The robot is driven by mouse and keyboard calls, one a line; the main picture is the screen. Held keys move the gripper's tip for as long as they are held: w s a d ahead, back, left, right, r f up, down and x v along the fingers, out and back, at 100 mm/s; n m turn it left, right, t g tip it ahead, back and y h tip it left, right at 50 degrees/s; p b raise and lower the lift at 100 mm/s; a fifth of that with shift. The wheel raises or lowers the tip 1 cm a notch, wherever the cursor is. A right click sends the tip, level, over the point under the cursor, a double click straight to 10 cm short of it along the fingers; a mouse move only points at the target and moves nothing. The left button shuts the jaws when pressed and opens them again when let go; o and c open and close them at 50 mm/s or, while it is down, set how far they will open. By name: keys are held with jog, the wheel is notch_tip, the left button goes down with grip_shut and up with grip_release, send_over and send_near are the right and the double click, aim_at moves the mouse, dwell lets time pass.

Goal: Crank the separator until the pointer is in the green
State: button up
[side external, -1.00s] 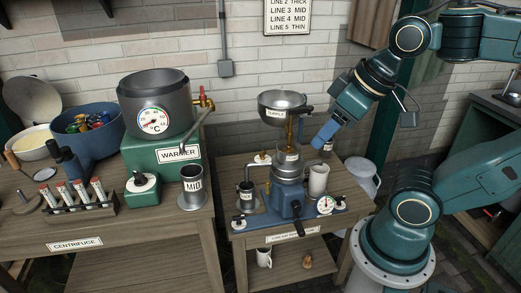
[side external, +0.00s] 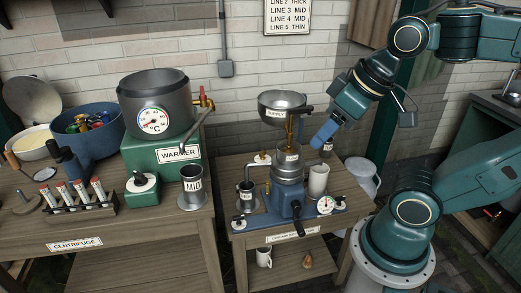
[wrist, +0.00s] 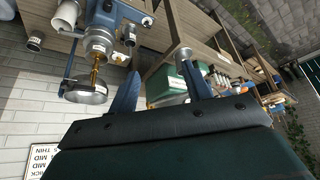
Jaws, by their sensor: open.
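The cream separator (side external: 287,172) stands on a small wooden bench, with a steel supply bowl (side external: 283,101) above it. My gripper (side external: 322,140) is to the upper right of the separator, apart from the crank. In the wrist view, my gripper (wrist: 158,82) is open and empty. The separator (wrist: 97,42) appears upside down at upper left there, with the bowl (wrist: 88,92) below it.
A cream cup (side external: 318,180) stands right of the separator, and a small steel cup (side external: 246,197) left. The left bench holds the green warmer (side external: 160,160) with its pot, a MID beaker (side external: 192,189) and a tube rack (side external: 78,203). A white pail (side external: 362,176) stands behind the bench's right edge.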

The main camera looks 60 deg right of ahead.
jog(key=w+d+f+m+g, duration=0.1)
jog(key=w+d+f+m, duration=0.25)
jog(key=w+f, duration=0.5)
jog(key=m+g+h, duration=0.2)
jog(key=m+g, duration=0.1)
jog(key=m, duration=0.2)
send_near(301, 228)
jog(key=shift+w+d+f, duration=0.2)
jog(key=shift+w+f, duration=0.15)
jog(key=shift+f, duration=0.3)
jog(key=shift+s+f+m, duration=0.2)
jog(key=shift+f+m, duration=0.05)
jog(key=shift+f, duration=0.1)
jog(key=shift+d+f, duration=0.1)
jog(key=shift+f, duration=0.15)
jog(key=shift+x, duration=3.9)
jog(key=shift+w+f, duration=0.15)
jog(key=shift+f, duration=0.1)
